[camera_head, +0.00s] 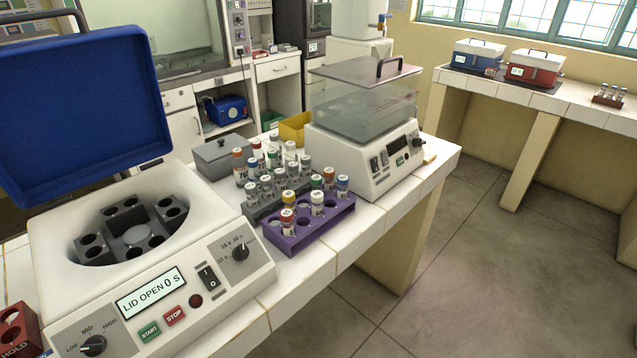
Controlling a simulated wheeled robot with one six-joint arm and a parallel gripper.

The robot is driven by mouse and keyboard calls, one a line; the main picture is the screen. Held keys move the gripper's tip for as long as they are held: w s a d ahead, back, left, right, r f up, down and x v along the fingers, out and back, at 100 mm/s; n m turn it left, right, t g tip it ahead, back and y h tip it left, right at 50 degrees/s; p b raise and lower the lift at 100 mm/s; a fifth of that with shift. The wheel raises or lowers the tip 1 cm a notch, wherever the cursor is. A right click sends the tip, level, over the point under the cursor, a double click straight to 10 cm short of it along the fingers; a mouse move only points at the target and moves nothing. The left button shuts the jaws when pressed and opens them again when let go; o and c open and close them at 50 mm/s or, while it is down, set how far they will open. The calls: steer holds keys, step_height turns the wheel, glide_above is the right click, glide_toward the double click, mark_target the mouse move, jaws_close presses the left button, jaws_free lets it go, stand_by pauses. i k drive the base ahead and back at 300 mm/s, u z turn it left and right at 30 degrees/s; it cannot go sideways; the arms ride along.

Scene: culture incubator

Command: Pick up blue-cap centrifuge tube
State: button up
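A centrifuge tube with a blue cap (343,184) stands upright at the right end of a purple rack (307,237) on the white tiled bench. Its lower part is hidden in the rack. My gripper is not in view.
A centrifuge (140,270) with its blue lid (85,105) raised stands left of the rack. A grey rack (262,206) of several tubes is behind it. A water bath (365,120) with a clear cover stands to the right. The floor right of the bench is clear.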

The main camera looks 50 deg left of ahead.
mark_target(342, 180)
steer(key=u, duration=0.65)
steer(key=i, duration=0.8)
steer(key=u, duration=0.75)
